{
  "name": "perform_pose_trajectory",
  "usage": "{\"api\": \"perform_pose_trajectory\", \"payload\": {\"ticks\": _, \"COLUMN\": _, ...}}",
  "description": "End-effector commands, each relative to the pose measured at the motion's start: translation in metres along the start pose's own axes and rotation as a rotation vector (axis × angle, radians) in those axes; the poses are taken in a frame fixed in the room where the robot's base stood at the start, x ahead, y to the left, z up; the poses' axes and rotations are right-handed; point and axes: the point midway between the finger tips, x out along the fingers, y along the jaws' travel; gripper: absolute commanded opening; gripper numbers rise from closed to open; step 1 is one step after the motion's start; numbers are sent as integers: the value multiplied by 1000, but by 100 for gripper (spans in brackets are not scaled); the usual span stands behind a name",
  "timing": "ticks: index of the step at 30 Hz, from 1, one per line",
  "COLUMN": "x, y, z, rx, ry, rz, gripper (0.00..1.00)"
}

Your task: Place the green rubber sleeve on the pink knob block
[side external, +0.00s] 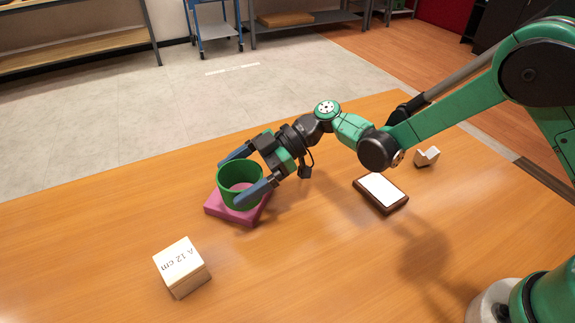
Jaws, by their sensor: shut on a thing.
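The green rubber sleeve (240,191) is an open ring, upright, over the pink knob block (222,212). The near finger hides part of the sleeve's wall and part of the block.
A wooden cube (182,268) marked "A 12 cm" stands at the front left. A dark-framed white plate (381,191) and a small pale notched block (427,157) lie to the right. The wooden table (80,250) is clear at the left.

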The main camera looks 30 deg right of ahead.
Motion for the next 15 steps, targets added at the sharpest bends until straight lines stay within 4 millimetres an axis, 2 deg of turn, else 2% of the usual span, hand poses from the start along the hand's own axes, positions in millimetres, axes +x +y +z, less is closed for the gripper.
{"api": "perform_pose_trajectory", "payload": {"ticks": 11, "x": -2, "y": 0, "z": -4, "rx": 0, "ry": 0, "rz": 0, "gripper": 100}}
{"api": "perform_pose_trajectory", "payload": {"ticks": 14, "x": -6, "y": 0, "z": -13, "rx": 0, "ry": 0, "rz": 0, "gripper": 100}}
{"api": "perform_pose_trajectory", "payload": {"ticks": 15, "x": -15, "y": 1, "z": -12, "rx": 2, "ry": 0, "rz": 4, "gripper": 100}}
